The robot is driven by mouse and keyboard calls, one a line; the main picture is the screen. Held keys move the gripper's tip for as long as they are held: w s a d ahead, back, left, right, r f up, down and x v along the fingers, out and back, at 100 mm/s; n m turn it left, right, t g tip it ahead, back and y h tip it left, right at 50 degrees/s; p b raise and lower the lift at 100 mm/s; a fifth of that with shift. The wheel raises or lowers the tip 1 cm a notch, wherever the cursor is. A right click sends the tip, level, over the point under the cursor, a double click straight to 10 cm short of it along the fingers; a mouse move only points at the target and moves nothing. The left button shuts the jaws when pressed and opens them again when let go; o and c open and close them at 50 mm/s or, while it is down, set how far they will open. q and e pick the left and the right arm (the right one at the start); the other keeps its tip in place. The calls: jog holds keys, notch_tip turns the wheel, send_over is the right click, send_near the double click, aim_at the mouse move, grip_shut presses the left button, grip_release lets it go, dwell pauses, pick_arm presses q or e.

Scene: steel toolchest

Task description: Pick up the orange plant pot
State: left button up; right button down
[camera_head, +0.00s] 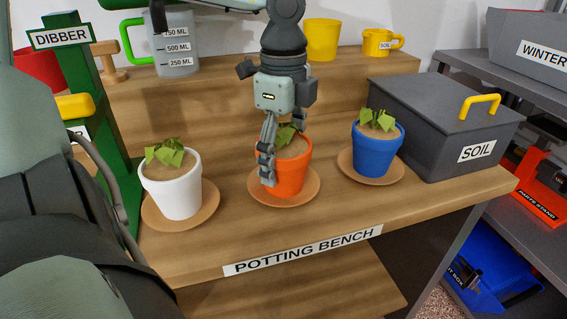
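The orange plant pot (293,176) stands upright on a terracotta saucer (312,190) in the middle of the potting bench, with soil and a green plant in it. My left gripper (284,148) points down over it from above. One finger reaches down in front of the pot's left side, and the other is by the far right rim, partly hidden behind the plant. The fingers are apart with part of the pot between them. Whether they press on it, I cannot tell. My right gripper is not in view.
A white pot (173,191) on a saucer stands to the left, and a blue pot (375,151) on a saucer to the right. A grey soil box (425,125) is farther right. A green dibber stand (89,100) and a measuring jug (177,45) are behind left.

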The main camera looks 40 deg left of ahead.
pick_arm(q)
jog(key=c, duration=0.7)
